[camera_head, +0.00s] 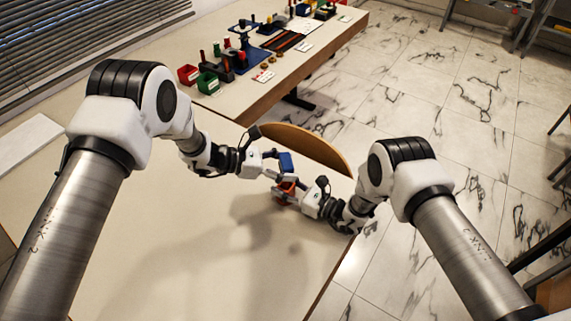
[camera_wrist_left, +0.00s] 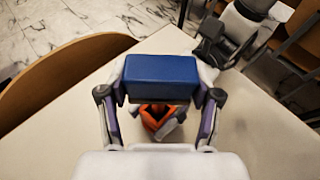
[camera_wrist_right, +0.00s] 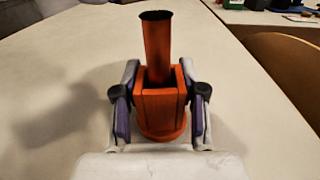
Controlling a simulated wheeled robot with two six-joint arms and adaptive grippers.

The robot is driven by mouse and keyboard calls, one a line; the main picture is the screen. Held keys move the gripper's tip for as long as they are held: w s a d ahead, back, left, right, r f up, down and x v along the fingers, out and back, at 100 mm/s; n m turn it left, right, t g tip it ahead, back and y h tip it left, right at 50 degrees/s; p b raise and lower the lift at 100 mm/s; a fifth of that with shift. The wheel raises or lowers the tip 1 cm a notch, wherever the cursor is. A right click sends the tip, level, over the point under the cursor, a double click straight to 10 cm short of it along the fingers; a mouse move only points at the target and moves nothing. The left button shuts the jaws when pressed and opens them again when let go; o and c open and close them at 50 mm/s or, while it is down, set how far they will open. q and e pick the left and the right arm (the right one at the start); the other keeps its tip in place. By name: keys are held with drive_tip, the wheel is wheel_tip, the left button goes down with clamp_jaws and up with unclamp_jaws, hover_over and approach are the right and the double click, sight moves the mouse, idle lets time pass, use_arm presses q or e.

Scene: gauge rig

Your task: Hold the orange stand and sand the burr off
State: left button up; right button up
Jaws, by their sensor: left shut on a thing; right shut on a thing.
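The orange stand (camera_wrist_right: 160,105) has a round base and a square socket, with an orange tube (camera_wrist_right: 157,50) rising from it. The tube's top end is dark; no burr can be made out. My right gripper (camera_head: 297,190) is shut on the socket, one finger on each side, and the stand is upright at the table. My left gripper (camera_head: 273,164) is shut on a blue block (camera_wrist_left: 158,78). The block also shows in the head view (camera_head: 286,162), above and close to the stand. In the left wrist view the block hides part of the stand (camera_wrist_left: 155,113); contact cannot be told.
The pale table (camera_head: 190,240) is bare around the stand. A curved wooden chair back (camera_head: 310,145) stands just beyond its far edge. A second table (camera_head: 265,90) behind holds a red bin (camera_head: 188,74), a green bin (camera_head: 208,83) and small tools.

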use_arm(q)
drive_tip(key=shift+f, duration=0.65)
idle(0.4)
drive_tip(key=shift+w, duration=0.15)
drive_tip(key=shift+w+a, duration=0.15)
drive_tip(key=shift+w, duration=0.5)
drive_tip(key=shift+s+f, duration=0.1)
drive_tip(key=shift+s+d, duration=0.15)
drive_tip(key=shift+s, duration=0.65)
drive_tip(key=shift+s+d, duration=0.15)
drive_tip(key=shift+s, duration=0.65)
drive_tip(key=shift+f, duration=0.1)
drive_tip(key=shift+w, duration=0.1)
